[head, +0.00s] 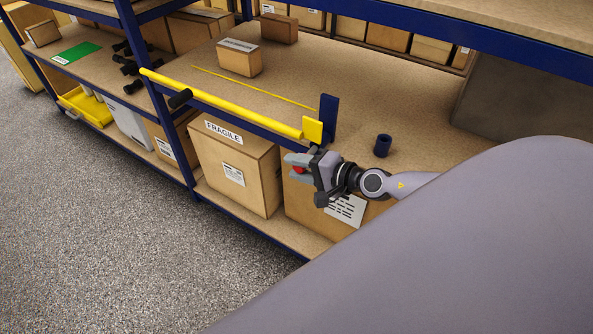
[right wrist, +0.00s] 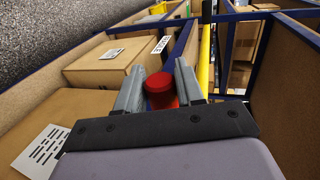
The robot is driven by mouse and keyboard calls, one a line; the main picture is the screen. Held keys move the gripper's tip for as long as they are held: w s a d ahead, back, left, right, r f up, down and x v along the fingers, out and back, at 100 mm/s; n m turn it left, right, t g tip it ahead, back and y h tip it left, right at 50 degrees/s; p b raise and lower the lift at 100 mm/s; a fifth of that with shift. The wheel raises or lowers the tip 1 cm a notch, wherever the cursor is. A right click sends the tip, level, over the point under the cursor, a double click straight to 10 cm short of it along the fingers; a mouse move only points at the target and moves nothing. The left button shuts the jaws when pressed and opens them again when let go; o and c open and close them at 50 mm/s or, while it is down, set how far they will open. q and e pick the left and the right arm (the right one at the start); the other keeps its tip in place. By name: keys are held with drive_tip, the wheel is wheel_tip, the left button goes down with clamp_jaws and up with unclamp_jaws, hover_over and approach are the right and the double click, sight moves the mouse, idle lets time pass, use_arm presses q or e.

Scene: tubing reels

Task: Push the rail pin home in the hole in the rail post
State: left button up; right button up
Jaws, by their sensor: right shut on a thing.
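The rail pin (head: 298,170) shows as a small red patch between the fingers of my right gripper (head: 299,164). In the right wrist view its red round head (right wrist: 161,92) sits between the two grey fingers; its shank is hidden. The yellow rail (head: 230,105) runs along the shelf front and ends in a yellow block (head: 313,130) beside the blue rail post (head: 329,115). My right gripper is just below and in front of that end. The hole is not visible, and I cannot tell whether the pin touches the post. My left gripper is not in view.
A dark blue cylinder (head: 382,146) stands on the shelf right of the post. Cardboard boxes (head: 238,165) fill the lower shelf below my gripper. A small box (head: 239,58) stands on the upper shelf. The floor at left is clear.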

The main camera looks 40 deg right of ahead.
drive_tip(key=shift+w+d+b, duration=0.4)
drive_tip(key=shift+d+b, duration=0.45)
drive_tip(key=shift+b, duration=0.15)
drive_tip(key=shift+w+d+b, duration=0.15)
drive_tip(key=shift+d+b, duration=0.15)
drive_tip(key=shift+b, duration=0.1)
drive_tip(key=shift+w+d+f+b, duration=0.1)
drive_tip(key=shift+w+d+b, duration=0.15)
drive_tip(key=shift+d+b, duration=0.5)
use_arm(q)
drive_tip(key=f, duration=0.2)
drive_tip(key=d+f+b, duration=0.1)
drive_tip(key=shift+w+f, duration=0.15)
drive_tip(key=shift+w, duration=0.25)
use_arm(e)
drive_tip(key=shift+w+d, duration=0.1)
drive_tip(key=shift+d, duration=0.05)
